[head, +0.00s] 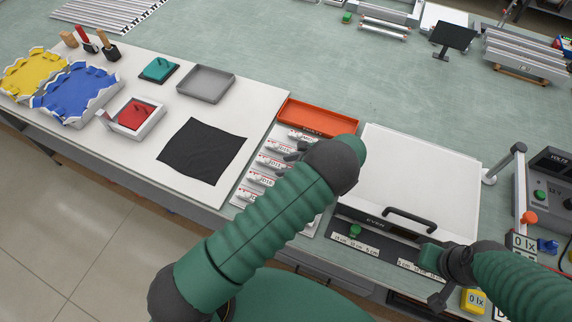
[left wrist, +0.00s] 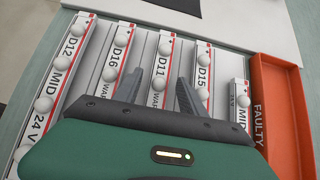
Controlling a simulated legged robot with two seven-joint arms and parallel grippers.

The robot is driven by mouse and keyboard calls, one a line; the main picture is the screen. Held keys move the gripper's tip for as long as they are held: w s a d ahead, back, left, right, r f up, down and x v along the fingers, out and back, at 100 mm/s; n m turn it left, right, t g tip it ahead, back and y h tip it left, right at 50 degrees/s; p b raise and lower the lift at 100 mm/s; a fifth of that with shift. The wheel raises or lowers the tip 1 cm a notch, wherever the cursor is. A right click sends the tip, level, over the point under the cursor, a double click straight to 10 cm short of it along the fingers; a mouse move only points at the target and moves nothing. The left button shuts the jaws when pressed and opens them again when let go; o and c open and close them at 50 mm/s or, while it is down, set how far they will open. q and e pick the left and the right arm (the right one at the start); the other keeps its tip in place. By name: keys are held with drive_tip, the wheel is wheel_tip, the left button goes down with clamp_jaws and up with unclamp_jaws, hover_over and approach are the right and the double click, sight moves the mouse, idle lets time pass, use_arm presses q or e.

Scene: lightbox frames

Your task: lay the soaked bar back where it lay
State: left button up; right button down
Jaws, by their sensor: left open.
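Several white bars with round knobs and red-edged labels lie side by side in a rack (head: 262,178). In the left wrist view they include the D12 bar (left wrist: 58,68), D16 bar (left wrist: 113,55), D11 bar (left wrist: 161,62) and D15 bar (left wrist: 202,72). A shorter bar marked MID (left wrist: 240,97) lies at the right. My left gripper (left wrist: 160,82) is open, its fingers either side of the D11 bar in the picture; I cannot tell whether they touch it. In the head view my arm hides part of the rack. Nothing visible marks which bar was soaked.
An orange tray marked FAULTY (left wrist: 283,120) borders the rack. A white-lidded oven (head: 415,180) with a black handle stands to its right. My right gripper (head: 437,275) is at the oven's front edge. A black cloth (head: 202,151) and coloured trays lie on the left.

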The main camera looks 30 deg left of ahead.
use_arm(q)
drive_tip(key=b+v, duration=0.2)
drive_tip(key=v, duration=0.9)
drive_tip(key=shift+s+d, duration=0.1)
drive_tip(key=shift+d, duration=0.1)
drive_tip(key=shift+d+r, duration=0.1)
drive_tip(key=shift+r, duration=0.2)
drive_tip(key=w+a+r+m+t+h, duration=0.1)
drive_tip(key=w+a+r+m+t, duration=0.3)
drive_tip(key=m, duration=0.5)
drive_tip(key=w+a+r+m+t+h, duration=0.1)
drive_tip(key=w+a+r+m+t, duration=0.1)
drive_tip(key=w+r+m+t, duration=0.6)
drive_tip(key=s+d+f+n+g+h, duration=0.1)
drive_tip(key=s+f+n+g+h, duration=0.1)
drive_tip(key=s+n, duration=0.8)
drive_tip(key=s+d+f+n+g+h, duration=0.1)
drive_tip(key=s+n+g, duration=0.3)
drive_tip(key=s+n, duration=0.6)
drive_tip(key=s+d+f+n+g+h, duration=0.1)
drive_tip(key=s+f+n+h, duration=0.3)
drive_tip(key=s+n, duration=0.6)
drive_tip(key=n+g, duration=0.1)
drive_tip(key=n, duration=0.3)
drive_tip(key=shift+s+d+g, duration=0.2)
drive_tip(key=shift+d+g, duration=0.05)
drive_tip(key=shift+g, duration=0.15)
